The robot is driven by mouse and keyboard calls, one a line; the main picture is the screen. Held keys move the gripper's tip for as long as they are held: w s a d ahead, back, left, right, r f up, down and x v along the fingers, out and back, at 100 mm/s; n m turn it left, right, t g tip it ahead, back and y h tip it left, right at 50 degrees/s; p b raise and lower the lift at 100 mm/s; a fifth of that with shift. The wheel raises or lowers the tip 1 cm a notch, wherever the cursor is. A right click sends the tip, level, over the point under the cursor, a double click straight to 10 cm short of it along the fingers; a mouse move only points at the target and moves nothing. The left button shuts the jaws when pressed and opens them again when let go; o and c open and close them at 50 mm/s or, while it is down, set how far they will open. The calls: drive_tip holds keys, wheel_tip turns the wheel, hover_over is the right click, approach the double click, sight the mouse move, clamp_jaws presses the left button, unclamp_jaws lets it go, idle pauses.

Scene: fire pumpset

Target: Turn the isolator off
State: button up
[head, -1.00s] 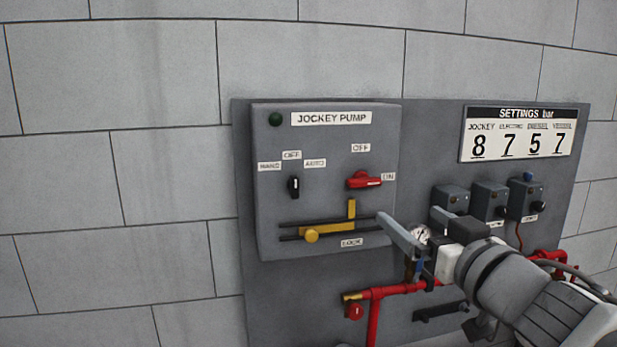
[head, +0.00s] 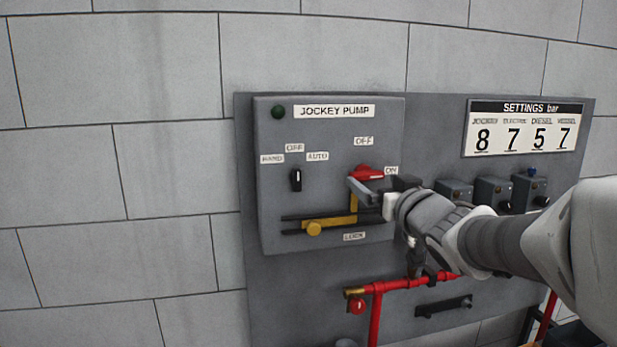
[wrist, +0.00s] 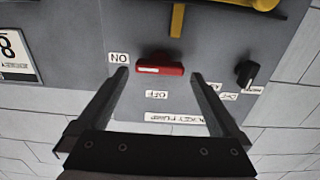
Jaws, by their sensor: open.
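The isolator is a red rotary handle (head: 366,172) on the grey JOCKEY PUMP box (head: 330,130). It lies roughly level, with the ON label (head: 391,170) to its right and the OFF label (head: 364,141) above. My gripper (head: 358,187) is in front of it and hides its lower part in the head view. In the upside-down wrist view the red handle (wrist: 160,66) lies level between the tips of my open gripper (wrist: 160,76), one finger to each side. Whether the fingers touch it, I cannot tell.
A yellow lock slide (head: 330,224) sits just below the isolator. A black selector (head: 296,180) is to the left. Small grey boxes (head: 493,192), a settings sign (head: 525,128) and red pipework (head: 376,305) share the backing panel.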

sight(369, 177)
drive_tip(key=shift+w+a, duration=0.15)
drive_tip(key=shift+w, duration=0.7)
drive_tip(key=shift+w+a, duration=0.15)
drive_tip(key=shift+w, duration=0.65)
drive_tip(key=shift+c, duration=0.3)
drive_tip(key=c, duration=1)
drive_tip(key=shift+c, duration=0.2)
